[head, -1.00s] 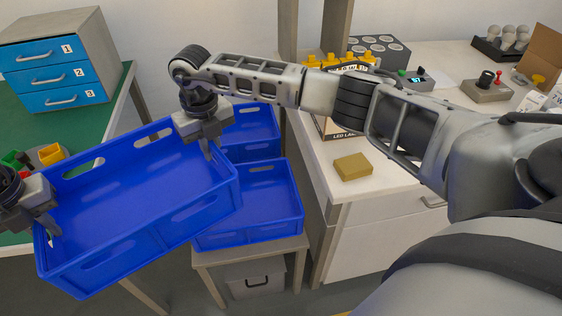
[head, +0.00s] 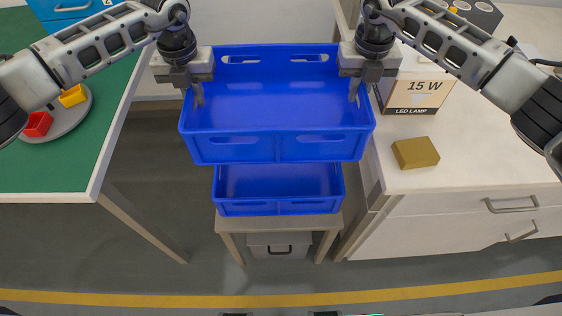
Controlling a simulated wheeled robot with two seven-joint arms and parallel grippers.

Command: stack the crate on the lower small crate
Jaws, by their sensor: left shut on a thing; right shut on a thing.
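A large empty blue crate (head: 277,150) is held level between my two grippers in the head view. My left gripper (head: 198,96) is shut on its left wall. My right gripper (head: 355,92) is shut on its right wall. Below it, a smaller blue crate (head: 278,207) sits on a low stand (head: 228,223); its front part shows and the held crate hides its rear. The held crate appears above and a little behind the visible front of the small crate. The gap between them cannot be told.
A green-topped table (head: 60,165) stands at left with a plate of coloured pieces (head: 72,118). A white cabinet (head: 470,165) stands close at right, bearing a tan block (head: 415,152) and an LED lamp box (head: 418,95). A grey bin (head: 278,244) is under the stand.

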